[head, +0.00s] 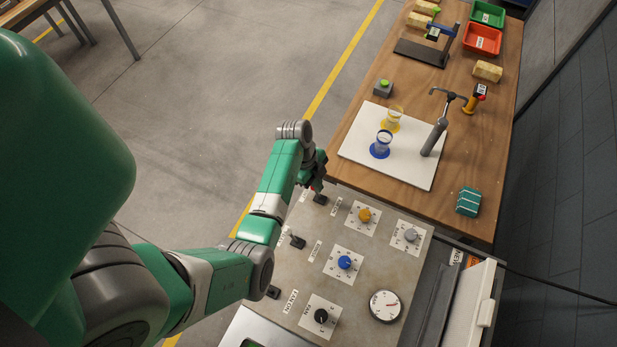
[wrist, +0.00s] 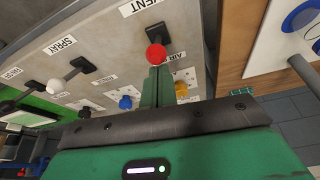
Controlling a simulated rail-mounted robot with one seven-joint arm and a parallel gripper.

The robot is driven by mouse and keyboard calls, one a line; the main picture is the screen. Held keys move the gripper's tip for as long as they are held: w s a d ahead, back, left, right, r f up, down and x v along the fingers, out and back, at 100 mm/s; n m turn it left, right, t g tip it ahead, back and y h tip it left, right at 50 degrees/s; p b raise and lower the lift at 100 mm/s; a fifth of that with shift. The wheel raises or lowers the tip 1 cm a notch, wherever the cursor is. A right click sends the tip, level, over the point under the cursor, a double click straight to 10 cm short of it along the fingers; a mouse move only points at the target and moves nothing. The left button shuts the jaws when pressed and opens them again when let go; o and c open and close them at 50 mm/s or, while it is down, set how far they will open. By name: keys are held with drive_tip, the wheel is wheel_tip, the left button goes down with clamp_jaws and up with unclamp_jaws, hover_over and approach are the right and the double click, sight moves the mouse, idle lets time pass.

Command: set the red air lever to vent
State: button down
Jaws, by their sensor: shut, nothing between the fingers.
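The red-knobbed air lever (wrist: 156,54) rises from a dark base on the grey panel in the wrist view. The VENT label (wrist: 143,7) lies above it in that view, and a partly covered label lies below it. In the head view the lever's black base (head: 320,199) shows at the panel's far left corner, and my gripper covers the red knob. My gripper (wrist: 156,70) is shut and empty, its fingertips right by the red knob. I cannot tell whether they touch it. The gripper also shows in the head view (head: 318,178).
A white-knobbed lever (wrist: 55,86) stands by the SPRAY label (wrist: 61,44). Orange (head: 364,214), blue (head: 344,262), grey and black dials and a round gauge (head: 385,306) share the panel. A wooden table (head: 350,140) with a white board (head: 365,163) adjoins it.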

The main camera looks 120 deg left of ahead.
drive_tip(key=shift+w+f, duration=0.2)
drive_tip(key=shift+w, duration=0.3)
drive_tip(key=shift+w+f, duration=0.2)
drive_tip(key=shift+w, duration=0.25)
wheel_tip(320, 180, up, 4)
drive_tip(key=w+p, duration=0.3)
drive_tip(key=p, duration=0.1)
drive_tip(key=s+r+b, duration=0.3)
drive_tip(key=s, duration=0.6)
drive_tip(key=shift+s, duration=0.15)
drive_tip(key=shift+r, duration=0.1)
